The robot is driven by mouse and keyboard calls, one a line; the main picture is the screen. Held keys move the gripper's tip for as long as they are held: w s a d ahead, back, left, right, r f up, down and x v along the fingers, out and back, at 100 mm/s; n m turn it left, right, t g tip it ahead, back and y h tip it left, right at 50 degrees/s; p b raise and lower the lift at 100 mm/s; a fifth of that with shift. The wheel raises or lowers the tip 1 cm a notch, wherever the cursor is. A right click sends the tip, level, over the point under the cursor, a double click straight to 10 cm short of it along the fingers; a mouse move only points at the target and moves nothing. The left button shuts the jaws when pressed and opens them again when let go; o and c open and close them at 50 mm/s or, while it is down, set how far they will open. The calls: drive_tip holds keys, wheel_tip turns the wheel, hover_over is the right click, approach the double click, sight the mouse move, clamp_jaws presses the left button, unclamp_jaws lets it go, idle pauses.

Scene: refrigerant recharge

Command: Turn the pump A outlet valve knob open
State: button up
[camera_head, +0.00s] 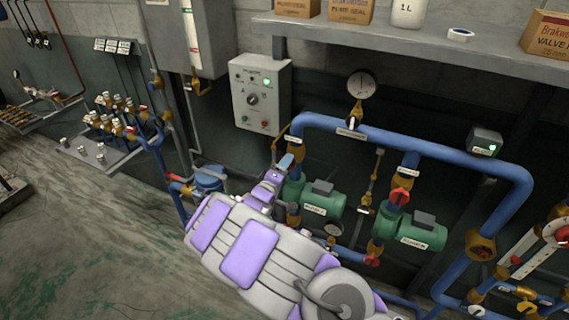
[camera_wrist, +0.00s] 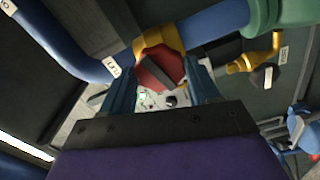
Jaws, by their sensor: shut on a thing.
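A red valve knob (camera_wrist: 158,67) with a dark grey bar across it sits on a brass valve body (camera_wrist: 180,38) in the wrist view. My gripper (camera_wrist: 164,82) has its two dark blue fingers on either side of this knob, shut on it. In the head view my gripper (camera_head: 284,164) is at the upright pipe above the left green pump (camera_head: 322,200); the knob there is hidden behind my gripper. A similar red knob (camera_head: 400,196) stands above the right green pump (camera_head: 418,232).
A blue pipe (camera_head: 440,150) arches over both pumps, with a round gauge (camera_head: 361,85) above it. A grey control box (camera_head: 260,95) hangs behind my gripper. A smaller brass valve (camera_wrist: 246,64) is right of the knob. Open floor (camera_head: 90,230) lies at the left.

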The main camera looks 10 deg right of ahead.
drive_tip(key=shift+s+f+n+p, duration=0.15)
drive_tip(key=shift+n+p, duration=0.45)
drive_tip(key=shift+p, duration=0.65)
drive_tip(key=shift+f+n+p, duration=0.15)
drive_tip(key=shift+n+p, duration=0.45)
drive_tip(key=shift+p, duration=0.65)
drive_tip(key=n+p, duration=0.1)
drive_tip(key=p, duration=0.1)
drive_tip(key=shift+n+p, duration=1.3)
drive_tip(key=shift+p, duration=0.15)
drive_tip(key=shift+n+p, duration=0.3)
drive_tip(key=shift+f+n+p, duration=0.15)
drive_tip(key=shift+n+p, duration=1.35)
drive_tip(key=shift+n, duration=0.5)
